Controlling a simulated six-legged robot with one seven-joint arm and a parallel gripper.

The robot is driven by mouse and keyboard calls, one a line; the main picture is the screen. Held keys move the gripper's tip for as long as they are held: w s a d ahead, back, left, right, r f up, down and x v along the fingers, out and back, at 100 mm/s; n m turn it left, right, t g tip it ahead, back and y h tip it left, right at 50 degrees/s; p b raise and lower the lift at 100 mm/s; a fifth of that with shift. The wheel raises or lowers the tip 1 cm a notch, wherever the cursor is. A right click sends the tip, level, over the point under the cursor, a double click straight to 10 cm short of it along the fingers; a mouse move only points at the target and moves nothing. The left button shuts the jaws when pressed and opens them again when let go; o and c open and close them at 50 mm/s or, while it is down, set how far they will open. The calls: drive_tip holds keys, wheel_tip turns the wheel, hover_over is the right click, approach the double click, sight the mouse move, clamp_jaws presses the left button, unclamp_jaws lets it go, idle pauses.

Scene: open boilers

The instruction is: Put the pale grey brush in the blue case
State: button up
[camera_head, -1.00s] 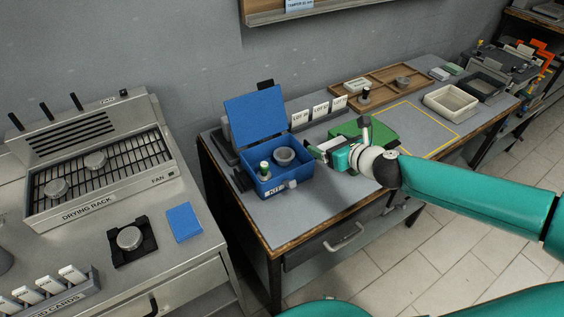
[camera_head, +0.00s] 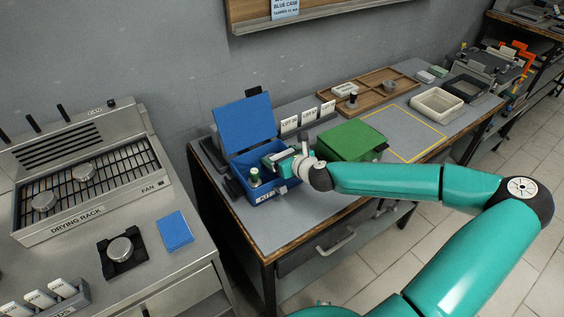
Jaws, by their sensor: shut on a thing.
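The blue case (camera_head: 290,186) stands open on the grey bench, its lid (camera_head: 245,120) tipped up at the back. My gripper (camera_head: 271,158) reaches in from the right and is over the case's opening. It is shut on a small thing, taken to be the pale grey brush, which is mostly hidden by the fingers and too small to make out. A small bottle with a green cap (camera_head: 255,177) stands in the left part of the case. The grey cup in the case is hidden behind my gripper.
Label cards (camera_head: 308,117) stand behind. A wooden tray (camera_head: 378,97) and a pale bin (camera_head: 436,104) are further right. A drying rack (camera_head: 90,185) stands on the left counter.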

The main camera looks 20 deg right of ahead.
drive_tip(key=shift+f, duration=1.35)
drive_tip(key=shift+s+f, duration=0.1)
drive_tip(key=shift+f, duration=0.25)
drive_tip(key=shift+s+f, duration=0.1)
drive_tip(key=shift+f, duration=0.25)
drive_tip(key=o, duration=0.7)
drive_tip(key=shift+w+d+r, duration=0.1)
drive_tip(key=shift+w+r, duration=0.1)
drive_tip(key=shift+r, duration=0.3)
drive_tip(key=v, duration=1.2)
drive_tip(key=shift+r, duration=0.3)
